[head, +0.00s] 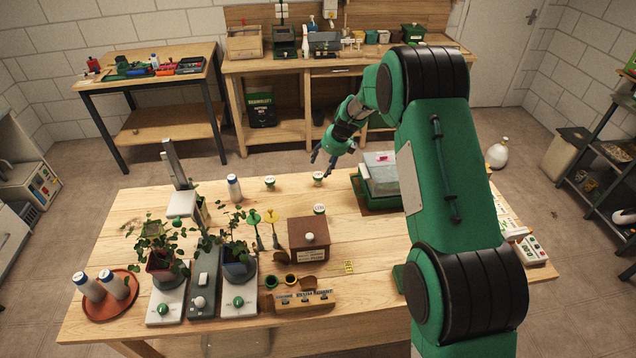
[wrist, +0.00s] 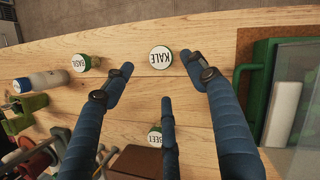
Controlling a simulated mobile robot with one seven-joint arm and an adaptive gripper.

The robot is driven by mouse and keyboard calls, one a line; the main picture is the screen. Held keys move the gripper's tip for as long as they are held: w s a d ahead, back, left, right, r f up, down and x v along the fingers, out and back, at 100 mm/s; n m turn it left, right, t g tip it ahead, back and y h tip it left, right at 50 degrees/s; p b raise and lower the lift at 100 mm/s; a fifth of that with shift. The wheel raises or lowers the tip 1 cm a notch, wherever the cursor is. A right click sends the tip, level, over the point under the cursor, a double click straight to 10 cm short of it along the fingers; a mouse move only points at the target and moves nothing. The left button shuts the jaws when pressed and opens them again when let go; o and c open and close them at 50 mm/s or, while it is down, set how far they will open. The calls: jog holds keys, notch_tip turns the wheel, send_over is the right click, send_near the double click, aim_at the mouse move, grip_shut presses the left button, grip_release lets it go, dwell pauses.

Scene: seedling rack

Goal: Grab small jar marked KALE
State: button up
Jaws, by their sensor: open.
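In the head view the KALE jar (head: 318,177) stands upright near the far edge of the wooden table. My gripper (head: 322,163) is above and just behind it there, apart from it. In the wrist view my gripper (wrist: 161,72) has its three blue fingers spread and empty, with the jar showing between the two outer fingertips.
The BASIL jar (head: 270,182) stands left of KALE, and the BEET jar (head: 319,209) nearer the front. A green box with a clear lid (head: 379,178) stands to the right. A blue-capped white bottle (head: 234,188) is farther left. Bare wood surrounds the KALE jar.

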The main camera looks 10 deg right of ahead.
aim_at(319, 175)
jog(key=shift+b+x, duration=0.35)
jog(key=shift+x, duration=1.85)
jog(key=shift+b+x, duration=0.8)
jog(key=shift+x, duration=1.8)
jog(key=c, duration=1.2)
